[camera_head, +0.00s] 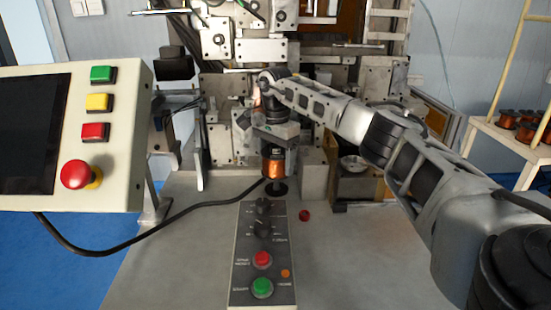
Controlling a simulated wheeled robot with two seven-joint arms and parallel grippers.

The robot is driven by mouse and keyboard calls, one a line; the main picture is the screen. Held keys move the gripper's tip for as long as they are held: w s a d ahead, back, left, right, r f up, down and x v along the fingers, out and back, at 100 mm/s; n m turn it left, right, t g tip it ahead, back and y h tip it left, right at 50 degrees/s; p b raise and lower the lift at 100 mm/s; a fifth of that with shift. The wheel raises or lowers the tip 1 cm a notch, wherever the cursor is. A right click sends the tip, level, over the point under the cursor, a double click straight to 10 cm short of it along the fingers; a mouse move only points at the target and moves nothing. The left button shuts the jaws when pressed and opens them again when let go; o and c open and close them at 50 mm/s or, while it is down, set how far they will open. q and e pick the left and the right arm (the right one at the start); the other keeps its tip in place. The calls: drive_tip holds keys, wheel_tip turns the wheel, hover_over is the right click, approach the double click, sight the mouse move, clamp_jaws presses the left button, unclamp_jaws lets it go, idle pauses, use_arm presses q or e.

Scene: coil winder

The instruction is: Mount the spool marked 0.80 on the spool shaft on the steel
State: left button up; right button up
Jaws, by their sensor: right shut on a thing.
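My right arm reaches in from the right to the machine. Its gripper (274,147) points down and is shut on a copper-wound spool (273,167) with dark flanges. The spool is upright, just above or at a dark round base (278,189) on the steel table (190,262). I cannot tell whether the spool touches this base, and no bare spool shaft shows. The spool's marking is too small to read. My left gripper is not in view.
A control box (263,292) with knobs and buttons stands in front of the spool. A panel (125,172) with a screen fills the left, its black cable crossing the table. The winder (262,50) rises behind. A cart (488,134) at right carries several copper spools.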

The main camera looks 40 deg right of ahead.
drive_tip(key=shift+f, duration=0.2)
drive_tip(key=shift+f+b, duration=0.45)
drive_tip(key=shift+f, duration=0.6)
drive_tip(key=shift+f+b, duration=0.3)
drive_tip(key=shift+f, duration=0.4)
drive_tip(key=shift+f, duration=0.35)
drive_tip(key=shift+f, duration=0.15)
drive_tip(key=o, duration=1.5)
drive_tip(key=shift+f, duration=0.1)
